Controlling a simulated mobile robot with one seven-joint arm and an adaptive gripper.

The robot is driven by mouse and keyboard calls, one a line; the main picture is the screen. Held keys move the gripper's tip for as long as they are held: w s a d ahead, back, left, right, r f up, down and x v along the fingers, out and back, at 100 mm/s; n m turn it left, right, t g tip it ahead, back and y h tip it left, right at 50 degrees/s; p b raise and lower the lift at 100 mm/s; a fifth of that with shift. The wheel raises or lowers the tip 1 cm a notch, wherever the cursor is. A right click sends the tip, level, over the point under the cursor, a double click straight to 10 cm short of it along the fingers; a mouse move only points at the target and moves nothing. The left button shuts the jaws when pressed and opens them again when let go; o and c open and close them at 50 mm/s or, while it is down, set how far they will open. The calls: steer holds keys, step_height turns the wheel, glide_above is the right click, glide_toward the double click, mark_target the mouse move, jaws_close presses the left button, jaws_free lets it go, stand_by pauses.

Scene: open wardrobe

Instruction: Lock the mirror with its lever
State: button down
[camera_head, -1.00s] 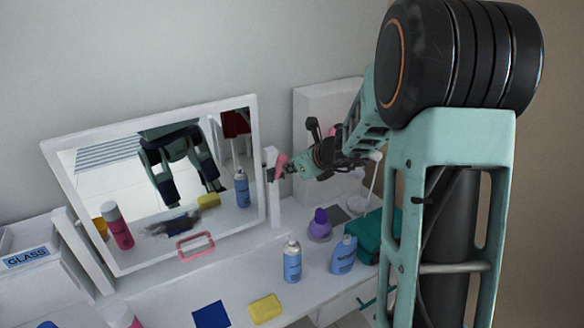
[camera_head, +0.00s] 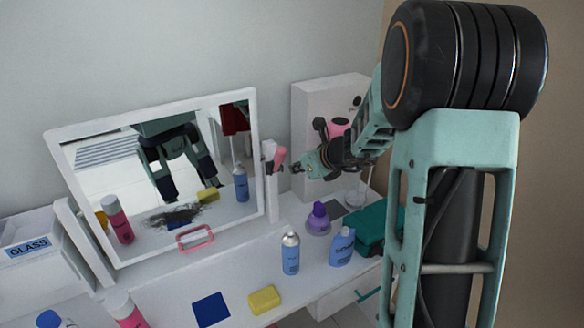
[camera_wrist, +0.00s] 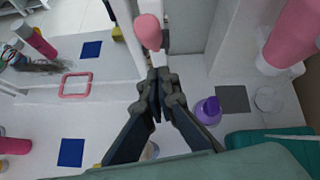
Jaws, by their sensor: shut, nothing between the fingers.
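The mirror (camera_head: 100,165) has a white frame and stands tilted back between two white posts on the table. A pink-tipped lever (camera_head: 280,157) is at the top of the right post (camera_head: 273,190), its tip leaning up and to the right. In the wrist view the pink lever (camera_wrist: 149,32) is just beyond my fingertips. My gripper (camera_head: 298,168) is to the right of the lever, with a small gap between them in the head view. The wrist view shows my gripper (camera_wrist: 155,75) with its fingertips together and nothing held. The lever's pivot is hard to make out.
Blue bottles (camera_head: 290,254), a purple bottle (camera_head: 318,217), a yellow sponge (camera_head: 264,299) and a teal case (camera_head: 372,232) stand or lie on the table. A white cabinet (camera_head: 308,105) is behind my gripper.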

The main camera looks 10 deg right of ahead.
steer(key=r+p+v, duration=0.1)
steer(key=v, duration=0.9)
steer(key=shift+w+p, duration=0.35)
steer(key=shift+w, duration=0.1)
steer(key=shift+a, duration=0.1)
